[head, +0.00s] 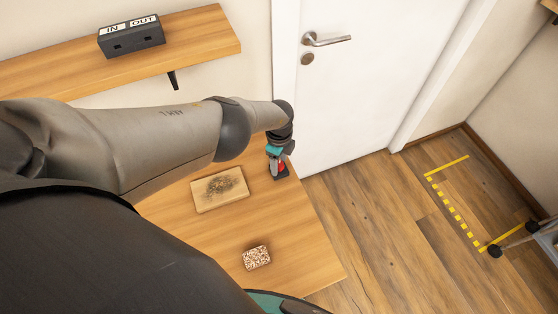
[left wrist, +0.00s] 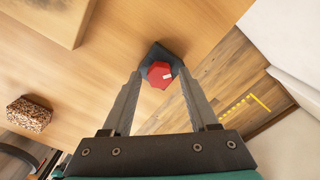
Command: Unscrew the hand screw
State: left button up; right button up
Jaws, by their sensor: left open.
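The hand screw has a red knob (left wrist: 160,75) with a small white mark, on a dark block (left wrist: 158,54) near the table's edge. In the head view the red knob (head: 281,167) shows only in part below my left gripper (head: 276,160), which hides much of it. The dark block (head: 281,175) shows beneath. In the left wrist view my left gripper (left wrist: 159,76) is open, with its two fingers apart on either side of the knob. I cannot tell whether either finger touches it. My right gripper is not in view.
A wooden board with a dark patch (head: 221,188) and a speckled block (head: 256,258) lie on the wooden table (head: 300,255). A shelf (head: 200,38) holds a black IN/OUT box (head: 131,38). A white door (head: 350,85) stands behind. The table's front right is bare.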

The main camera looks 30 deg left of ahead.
pick_arm(q)
jog(key=m, duration=0.6)
jog(key=shift+m, duration=0.3)
jog(key=m+b, duration=0.1)
jog(key=m, duration=0.4)
jog(key=shift+c, duration=0.4)
grip_shut()
